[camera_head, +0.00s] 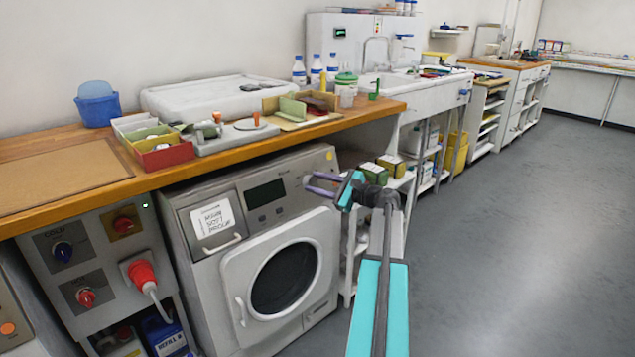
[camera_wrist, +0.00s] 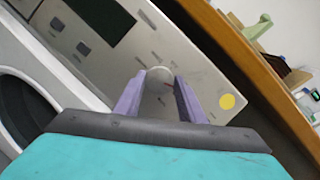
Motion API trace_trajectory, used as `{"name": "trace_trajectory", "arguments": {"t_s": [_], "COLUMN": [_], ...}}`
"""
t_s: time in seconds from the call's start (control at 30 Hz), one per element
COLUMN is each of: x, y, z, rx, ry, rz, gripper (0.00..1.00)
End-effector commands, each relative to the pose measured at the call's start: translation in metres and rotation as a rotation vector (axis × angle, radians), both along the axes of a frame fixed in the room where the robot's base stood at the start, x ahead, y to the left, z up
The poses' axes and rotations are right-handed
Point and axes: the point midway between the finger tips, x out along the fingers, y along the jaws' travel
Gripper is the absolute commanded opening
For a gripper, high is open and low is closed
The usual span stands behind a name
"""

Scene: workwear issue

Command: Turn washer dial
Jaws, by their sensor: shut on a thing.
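The washer (camera_head: 225,262) stands under the wooden counter, with its round door closed. Its control panel has a dark display (camera_head: 264,197) and a yellow round sticker. The dial (camera_wrist: 159,84) is a pale round knob on the panel, between the display and the yellow sticker (camera_wrist: 227,101). My gripper (camera_head: 308,183) reaches the panel's right part from the right. In the wrist view its two purple fingers (camera_wrist: 158,88) sit on either side of the dial and are shut on it. In the head view the fingers mostly cover the dial.
The wooden counter edge (camera_head: 250,138) runs just above the panel. On it are a red box (camera_head: 165,157), a wooden tray and bottles. A shelf with small boxes (camera_head: 391,165) stands right of the washer. A control cabinet with a red plug (camera_head: 141,273) is at the left. The grey floor at right is clear.

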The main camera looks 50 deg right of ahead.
Motion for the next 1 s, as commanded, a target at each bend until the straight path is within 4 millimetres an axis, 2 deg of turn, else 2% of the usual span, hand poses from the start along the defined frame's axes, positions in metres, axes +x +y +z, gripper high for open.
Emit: {"name": "trace_trajectory", "arguments": {"t_s": [1.0], "x": [0.0016], "y": [-0.0010], "z": [0.0067], "rx": [-0.899], "ry": [0.066], "rz": [0.286], "gripper": [0.14]}}
